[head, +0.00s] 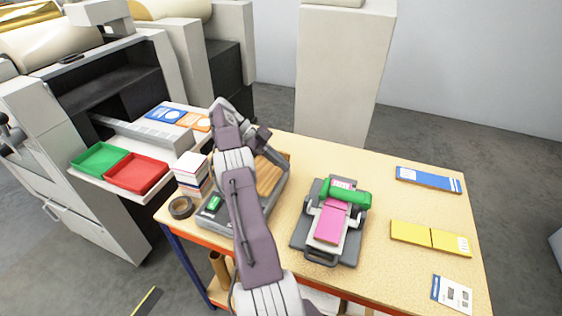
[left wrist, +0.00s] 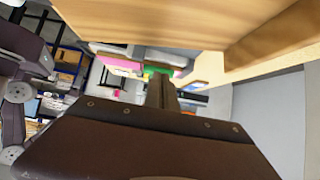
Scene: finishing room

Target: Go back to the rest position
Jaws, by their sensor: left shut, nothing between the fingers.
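My left arm rises from the bottom of the head view and reaches over a grey tray (head: 285,180). My left gripper (head: 263,136) is at its far end, near the table's back edge. It is shut and empty. In the left wrist view its dark fingers (left wrist: 161,92) are together with nothing held. My right gripper is in neither view.
A paper stack (head: 190,170) and tape roll (head: 181,207) stand left.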

